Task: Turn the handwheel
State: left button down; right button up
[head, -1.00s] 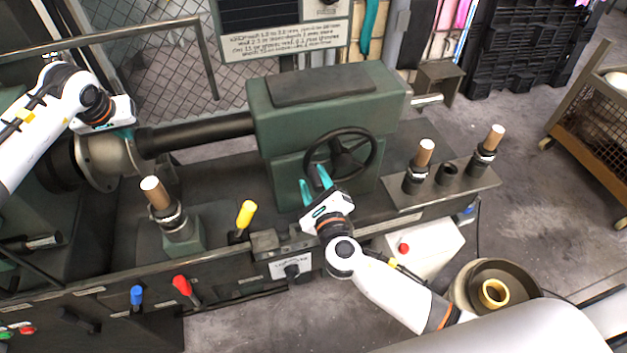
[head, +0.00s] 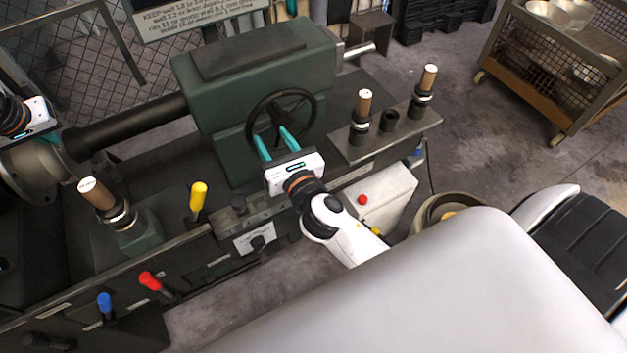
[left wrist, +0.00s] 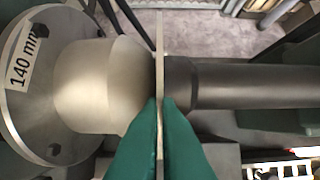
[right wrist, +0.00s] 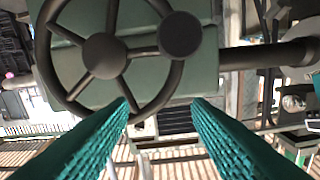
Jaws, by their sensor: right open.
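The dark handwheel (head: 281,116) is on the front of the green tailstock (head: 255,75). In the right wrist view the handwheel (right wrist: 103,55) shows its spokes, hub and a round knob (right wrist: 180,35) on its rim. My right gripper (head: 274,146) is open at the wheel's lower part; its fingers (right wrist: 160,102) hold nothing, and the left one overlaps the lower rim. I cannot tell whether it touches. My left gripper (head: 54,136) is at the far left. Its fingers (left wrist: 160,102) are closed on the thin metal disc (left wrist: 159,40), seen edge-on between mandrel (left wrist: 95,85) and dark shaft (left wrist: 230,85).
Wooden-topped tool posts (head: 361,110) stand right of the tailstock. A yellow lever (head: 198,197) and another wooden-topped post (head: 105,205) are at the front left. A white box with a red button (head: 385,198) stands below. A wheeled cart (head: 545,60) is at the back right.

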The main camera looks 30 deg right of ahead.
pick_arm(q)
jog(key=shift+d, duration=0.2)
pick_arm(e)
jog(key=s+f, duration=0.1)
jog(key=s, duration=0.7)
jog(key=s+f+m+g, duration=0.1)
jog(key=f+m, duration=0.3)
jog(key=f, duration=0.6)
jog(key=s+d+f+m+g, duration=0.1)
jog(key=f+m+g, duration=0.3)
jog(key=f, duration=0.6)
jog(key=s+f+m+g, duration=0.3)
jog(key=f+m, duration=0.2)
jog(key=f, duration=0.6)
jog(key=shift+s+d, duration=0.2)
jog(key=shift+d, duration=0.05)
jog(key=shift+f, duration=0.1)
pick_arm(q)
jog(key=c, duration=1.6)
grip_release()
pick_arm(e)
jog(key=shift+d, duration=0.1)
